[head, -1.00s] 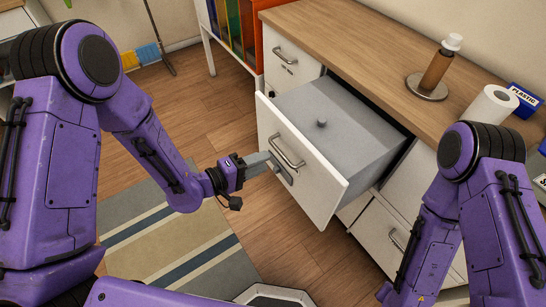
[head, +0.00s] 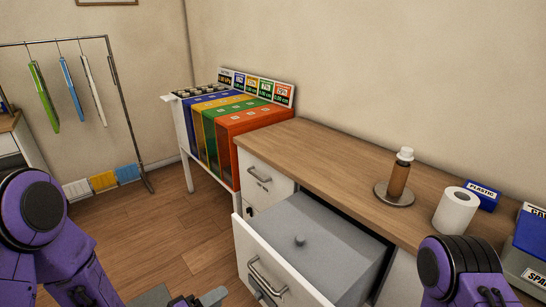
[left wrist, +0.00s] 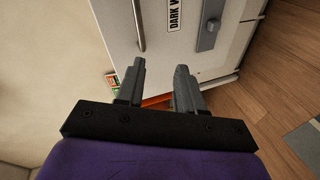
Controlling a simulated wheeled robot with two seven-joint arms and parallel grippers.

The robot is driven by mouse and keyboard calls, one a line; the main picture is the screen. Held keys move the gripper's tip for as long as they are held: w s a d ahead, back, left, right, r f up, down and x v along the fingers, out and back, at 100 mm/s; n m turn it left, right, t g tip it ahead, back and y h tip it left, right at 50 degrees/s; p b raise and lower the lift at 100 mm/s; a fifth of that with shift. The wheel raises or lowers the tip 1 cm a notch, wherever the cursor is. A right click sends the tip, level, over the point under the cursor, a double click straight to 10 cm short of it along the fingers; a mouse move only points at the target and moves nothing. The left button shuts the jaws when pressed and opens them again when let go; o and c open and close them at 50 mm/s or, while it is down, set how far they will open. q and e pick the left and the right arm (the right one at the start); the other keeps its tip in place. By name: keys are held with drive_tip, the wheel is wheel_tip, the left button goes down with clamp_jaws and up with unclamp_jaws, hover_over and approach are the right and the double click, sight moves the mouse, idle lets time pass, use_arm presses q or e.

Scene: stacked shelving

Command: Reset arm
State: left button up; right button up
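My left gripper (head: 200,299) shows only partly at the bottom edge of the head view, in front of the pulled-out white drawer (head: 285,278). In the left wrist view my left gripper (left wrist: 160,72) has its two fingers apart with nothing held between them. The drawer's bar handle (head: 264,277) shows in the head view; no finger is seen closed on it. My right arm shows at the lower right of the head view, but its gripper is out of the picture.
A colored sorting bin (head: 245,125) stands behind. A clothes rack (head: 122,95) is at left. Floor (head: 165,235) is clear between.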

use_arm(q)
drive_tip(key=s+a+f+g+y, duration=0.4)
drive_tip(key=s+a+f+y, duration=0.5)
drive_tip(key=a+f, duration=0.3)
drive_tip(key=s+a+f+g+y, duration=0.1)
drive_tip(key=s+f+g, duration=0.1)
drive_tip(key=s, duration=0.5)
drive_tip(key=s+a+f+g+y, duration=0.1)
drive_tip(key=s+f+g+y, duration=0.1)
drive_tip(key=s+f, duration=0.3)
drive_tip(key=shift+s+a, duration=0.25)
drive_tip(key=shift+s, duration=0.6)
